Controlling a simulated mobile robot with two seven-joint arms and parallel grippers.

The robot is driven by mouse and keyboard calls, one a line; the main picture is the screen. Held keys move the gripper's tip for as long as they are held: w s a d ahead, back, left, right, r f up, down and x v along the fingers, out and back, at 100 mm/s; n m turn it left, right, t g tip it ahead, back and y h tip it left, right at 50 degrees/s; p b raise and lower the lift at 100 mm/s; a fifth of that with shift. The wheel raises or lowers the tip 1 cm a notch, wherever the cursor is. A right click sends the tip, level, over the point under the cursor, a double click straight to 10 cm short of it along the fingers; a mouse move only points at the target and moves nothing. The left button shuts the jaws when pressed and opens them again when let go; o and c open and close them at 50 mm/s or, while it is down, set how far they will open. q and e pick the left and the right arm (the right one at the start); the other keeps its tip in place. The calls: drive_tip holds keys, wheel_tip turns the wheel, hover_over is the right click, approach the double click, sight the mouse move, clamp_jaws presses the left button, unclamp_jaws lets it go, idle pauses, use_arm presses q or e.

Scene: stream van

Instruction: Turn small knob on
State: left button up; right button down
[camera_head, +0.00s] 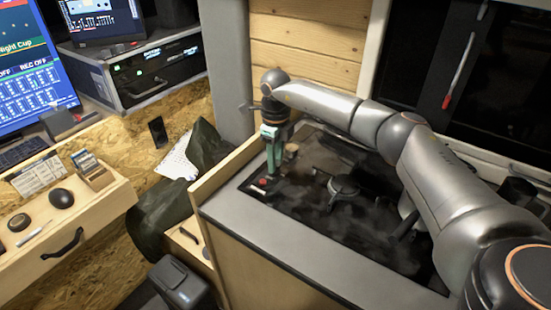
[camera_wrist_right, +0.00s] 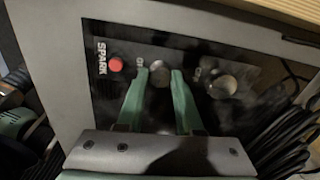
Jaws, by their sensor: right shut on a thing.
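The small knob (camera_wrist_right: 159,72) is a round metal knob on the dark stove panel (camera_wrist_right: 195,52), seen in the right wrist view. My right gripper (camera_wrist_right: 160,76) has its two green fingers on either side of this knob and is shut on it. A larger round knob (camera_wrist_right: 222,86) sits to its right, apart from the fingers. In the head view my right gripper (camera_head: 271,172) points down at the left end of the black stove top (camera_head: 300,200), and its fingers hide the small knob. My left gripper is not in view.
A red button (camera_wrist_right: 115,65) beside the word SPARK is left of the fingers; it also shows in the head view (camera_head: 262,182). A burner (camera_head: 343,187) stands on the stove top. A wooden edge (camera_head: 225,170) rises left of the counter. Dark cables (camera_wrist_right: 290,135) lie at right.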

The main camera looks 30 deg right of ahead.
drive_tip(key=shift+n, duration=0.7)
drive_tip(key=c, duration=0.6)
unclamp_jaws()
drive_tip(key=shift+o, duration=0.2)
drive_tip(key=shift+r, duration=0.1)
wheel_tip(320, 180, up, 12)
drive_tip(key=b, duration=0.1)
drive_tip(key=shift+r, duration=0.25)
